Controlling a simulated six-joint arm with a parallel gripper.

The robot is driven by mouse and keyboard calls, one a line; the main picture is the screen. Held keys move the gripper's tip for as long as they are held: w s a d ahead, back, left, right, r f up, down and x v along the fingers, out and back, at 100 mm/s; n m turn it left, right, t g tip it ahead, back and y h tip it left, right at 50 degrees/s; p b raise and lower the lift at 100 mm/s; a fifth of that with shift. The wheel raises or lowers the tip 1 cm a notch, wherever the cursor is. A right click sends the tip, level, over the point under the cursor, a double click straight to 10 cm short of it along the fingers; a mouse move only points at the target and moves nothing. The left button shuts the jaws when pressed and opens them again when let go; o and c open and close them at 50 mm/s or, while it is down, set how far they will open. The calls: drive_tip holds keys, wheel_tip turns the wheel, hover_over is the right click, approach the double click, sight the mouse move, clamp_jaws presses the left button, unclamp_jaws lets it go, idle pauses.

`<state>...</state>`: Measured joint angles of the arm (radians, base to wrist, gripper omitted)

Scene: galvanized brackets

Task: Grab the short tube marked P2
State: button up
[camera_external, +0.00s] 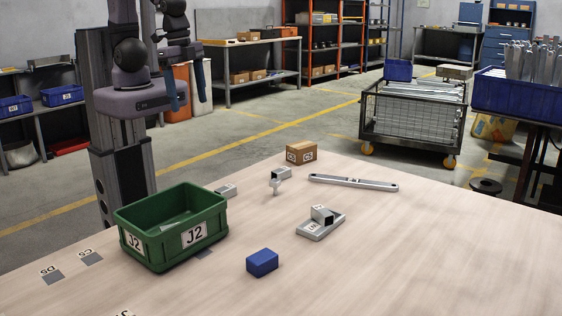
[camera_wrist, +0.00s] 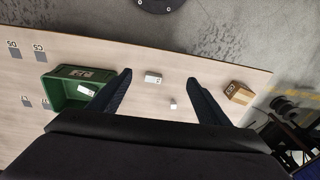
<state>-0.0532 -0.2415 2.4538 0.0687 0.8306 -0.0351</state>
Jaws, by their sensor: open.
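I cannot read a P2 mark on any part. In the external view, a short grey metal piece (camera_external: 225,190) lies just behind the green bin, partly hidden by its rim. Another short square tube (camera_external: 281,173) sits farther right, with a small light piece (camera_external: 275,188) in front of it. A third short tube (camera_external: 322,214) with an open dark end rests on a flat grey plate. My gripper (camera_external: 187,88) hangs open high above the table's left back. In the wrist view, a small pale labelled piece (camera_wrist: 153,77) appears between the open, empty fingertips (camera_wrist: 158,77).
The green J2 bin (camera_external: 172,243) stands at the left, holding a metal piece (camera_wrist: 86,91). A blue block (camera_external: 262,262), a brown box (camera_external: 301,153) and a long flat bar (camera_external: 353,183) also lie on the table. The right and front right table is clear.

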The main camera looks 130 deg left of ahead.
drive_tip(key=w+a+r+m+t+y+b, duration=0.1)
drive_tip(key=w+a+r+t+b, duration=0.1)
drive_tip(key=w+a+t+b, duration=0.7)
drive_tip(key=w+a+r+t+y+b, duration=0.15)
drive_tip(key=w+a+t, duration=0.25)
drive_tip(key=w+a, duration=1.05)
drive_tip(key=s+f+m+t+h+b, duration=0.1)
drive_tip(key=s+f+m+h+b, duration=0.15)
drive_tip(key=s+h, duration=0.35)
drive_tip(key=s+f+m+t+h+b, duration=0.1)
drive_tip(key=s+m+h+b, duration=0.2)
drive_tip(key=s, duration=0.6)
drive_tip(key=n, duration=0.2)
approach(281, 170)
drive_tip(key=shift+w+d+r+m+h, duration=0.15)
drive_tip(key=shift+w+d+r+h, duration=0.1)
drive_tip(key=shift+w, duration=0.3)
drive_tip(key=shift+w+d+r+m+h, duration=0.1)
drive_tip(key=shift+w+r+h, duration=0.1)
drive_tip(key=shift+w, duration=0.4)
drive_tip(key=shift+f, duration=0.65)
drive_tip(key=shift+a+p+x, duration=0.2)
drive_tip(key=shift+p+x, duration=0.5)
drive_tip(key=shift+x, duration=3)
drive_tip(key=shift+f, duration=0.1)
